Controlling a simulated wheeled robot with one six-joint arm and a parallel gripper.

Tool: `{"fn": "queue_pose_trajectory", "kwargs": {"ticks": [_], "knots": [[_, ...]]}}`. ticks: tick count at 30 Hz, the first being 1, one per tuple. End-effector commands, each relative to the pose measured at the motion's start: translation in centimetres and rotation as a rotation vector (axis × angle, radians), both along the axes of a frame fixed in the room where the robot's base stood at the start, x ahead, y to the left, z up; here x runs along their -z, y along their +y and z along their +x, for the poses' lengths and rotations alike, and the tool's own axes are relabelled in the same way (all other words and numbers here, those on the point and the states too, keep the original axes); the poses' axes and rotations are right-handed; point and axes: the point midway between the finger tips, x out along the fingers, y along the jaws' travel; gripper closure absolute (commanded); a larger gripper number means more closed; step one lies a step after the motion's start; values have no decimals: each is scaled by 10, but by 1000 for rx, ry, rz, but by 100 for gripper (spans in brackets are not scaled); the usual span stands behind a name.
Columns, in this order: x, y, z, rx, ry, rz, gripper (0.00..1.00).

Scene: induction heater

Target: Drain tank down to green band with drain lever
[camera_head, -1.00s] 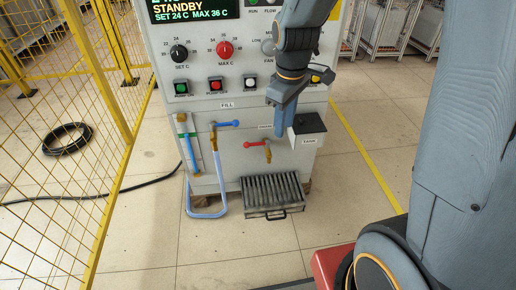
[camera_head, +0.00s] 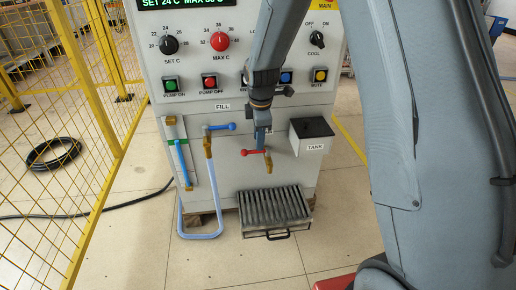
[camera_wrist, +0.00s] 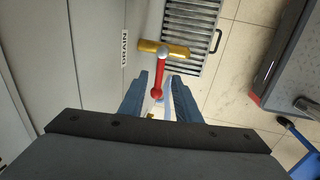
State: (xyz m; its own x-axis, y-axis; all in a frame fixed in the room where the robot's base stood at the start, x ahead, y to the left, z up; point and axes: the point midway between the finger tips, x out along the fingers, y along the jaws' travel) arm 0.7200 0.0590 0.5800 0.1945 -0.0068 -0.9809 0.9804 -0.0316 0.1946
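The red drain lever (camera_head: 252,152) points left, roughly level, from its brass valve (camera_head: 268,162) on the machine's front. In the wrist view the red lever (camera_wrist: 159,78) reaches between the two fingers of my gripper (camera_wrist: 158,90), beside the DRAIN label (camera_wrist: 125,49). The fingers are apart, with gaps on both sides of the lever. In the head view my gripper (camera_head: 263,142) points down at the lever. The sight tube (camera_head: 182,160) shows blue liquid. A green band (camera_head: 178,142) lies near its upper part; the exact level is too small to tell.
A blue fill lever (camera_head: 220,127) sits left of the drain valve, above a clear hose (camera_head: 181,215). A grey TANK box (camera_head: 312,138) juts out at the right. A slatted drain grate (camera_head: 272,208) lies below. Buttons and knobs are above; a yellow fence (camera_head: 95,110) stands left.

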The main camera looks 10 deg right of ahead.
Motion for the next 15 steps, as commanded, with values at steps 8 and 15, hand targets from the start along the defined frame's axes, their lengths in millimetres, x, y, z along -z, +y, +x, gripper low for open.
{"fn": "queue_pose_trajectory", "kwargs": {"ticks": [8,15], "knots": [[36,0,7,1,0,0,70],[42,0,8,2,-1,0,70]]}}
